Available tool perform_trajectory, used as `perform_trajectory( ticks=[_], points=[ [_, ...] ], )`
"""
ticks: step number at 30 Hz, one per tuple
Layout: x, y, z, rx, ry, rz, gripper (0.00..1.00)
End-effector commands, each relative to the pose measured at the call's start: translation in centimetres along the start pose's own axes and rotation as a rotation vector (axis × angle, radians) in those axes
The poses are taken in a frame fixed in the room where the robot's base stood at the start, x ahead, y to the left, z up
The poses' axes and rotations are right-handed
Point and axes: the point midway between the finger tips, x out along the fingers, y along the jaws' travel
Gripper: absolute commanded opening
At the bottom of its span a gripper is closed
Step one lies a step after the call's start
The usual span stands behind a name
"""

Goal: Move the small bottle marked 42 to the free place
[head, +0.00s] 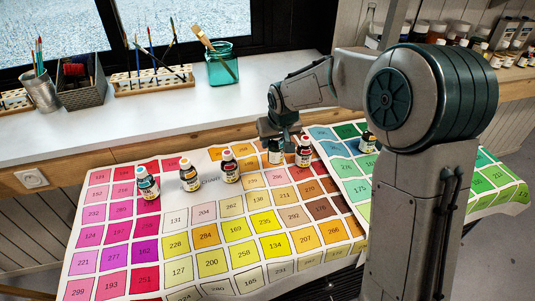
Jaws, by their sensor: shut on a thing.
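A colour chart (190,243) of numbered squares covers the table. On it stands a loose row of small dark bottles with pale labels: one with a blue cap (147,184), one with an orange cap (189,175), one with a red cap (229,166), and another red-capped one (304,152). My gripper (276,139) points down and is shut on a small bottle (275,155) between the two red-capped ones. Its cap is hidden by the gripper. I cannot tell whether it touches the chart. The bottle markings are too small to read, so I cannot tell which is 42.
Another bottle (368,141) stands at the right, partly behind my arm. A green chart (492,177) lies on the right. On the white sill stand a brush tin (41,91), a dark basket (82,90), a brush rack (152,80) and a teal jar (221,66).

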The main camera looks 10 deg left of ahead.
Motion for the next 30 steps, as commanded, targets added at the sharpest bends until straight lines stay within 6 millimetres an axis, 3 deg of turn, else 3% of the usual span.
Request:
perform_trajectory(
  ticks=[6, 17, 28, 29, 30],
  points=[
    [1.8, -2.0, -0.7, 0.001, 0.0, 0.0, 0.19],
    [5.4, -2.1, 0.8, 0.001, -0.001, 0.0, 0.19],
    [6.0, -2.0, 1.0, 0.002, 0.001, 0.001, 0.19],
    [5.9, -2.0, 1.0, 0.002, 0.001, 0.001, 0.5],
    [5.8, -2.0, 1.0, 0.002, 0.0, 0.001, 0.61]
  ],
)
